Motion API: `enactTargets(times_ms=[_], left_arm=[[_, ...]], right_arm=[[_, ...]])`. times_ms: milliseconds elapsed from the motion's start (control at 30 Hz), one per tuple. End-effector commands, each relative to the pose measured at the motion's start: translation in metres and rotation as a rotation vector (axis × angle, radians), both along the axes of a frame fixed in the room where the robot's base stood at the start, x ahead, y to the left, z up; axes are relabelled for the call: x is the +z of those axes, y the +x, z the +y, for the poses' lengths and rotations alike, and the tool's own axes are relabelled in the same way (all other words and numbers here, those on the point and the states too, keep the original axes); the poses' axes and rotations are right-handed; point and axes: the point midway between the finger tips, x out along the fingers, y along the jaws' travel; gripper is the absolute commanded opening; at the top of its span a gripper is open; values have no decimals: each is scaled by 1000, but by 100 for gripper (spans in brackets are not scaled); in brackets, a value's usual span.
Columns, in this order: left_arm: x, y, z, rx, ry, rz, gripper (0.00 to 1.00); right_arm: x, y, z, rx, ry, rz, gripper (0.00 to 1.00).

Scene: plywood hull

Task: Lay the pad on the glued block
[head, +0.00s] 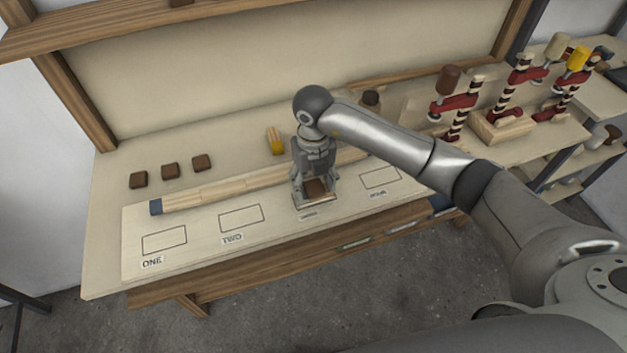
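My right gripper (315,190) points down over the third marked rectangle of the pale board (190,243). A small brown piece (316,187) shows between its fingers, low and close to the board. I cannot tell whether this piece is the pad, the glued block or one on the other, nor whether the fingers touch it. Three similar brown pieces lie apart at the bench's left: one at the far left (138,180), a middle one (169,171) and a right one (201,163). No glue can be made out. My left gripper is not in view.
Rectangles ONE (164,240), TWO (241,218) and the fourth (380,178) look empty. A long wooden strip (220,193) runs behind them. A yellow-ended piece (276,143) lies behind the strip. Red clamps (450,105) stand at the right.

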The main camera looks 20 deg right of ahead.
Motion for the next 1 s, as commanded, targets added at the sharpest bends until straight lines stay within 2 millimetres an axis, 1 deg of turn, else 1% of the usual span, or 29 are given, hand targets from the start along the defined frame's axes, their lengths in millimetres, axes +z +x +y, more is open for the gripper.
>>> enactTargets(times_ms=[267,367,433,567,800,900,1000], left_arm=[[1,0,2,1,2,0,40],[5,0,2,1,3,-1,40],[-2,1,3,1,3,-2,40],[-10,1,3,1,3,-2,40],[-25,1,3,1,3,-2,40],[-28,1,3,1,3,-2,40],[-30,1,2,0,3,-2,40]], right_arm=[[1,0,0,0,0,0,61],[6,0,0,0,1,0,61],[11,1,0,0,0,-4,61],[36,2,0,0,1,-7,61],[88,2,0,0,1,-6,61],[105,1,0,0,0,-4,61],[116,1,0,-1,0,-2,61]])
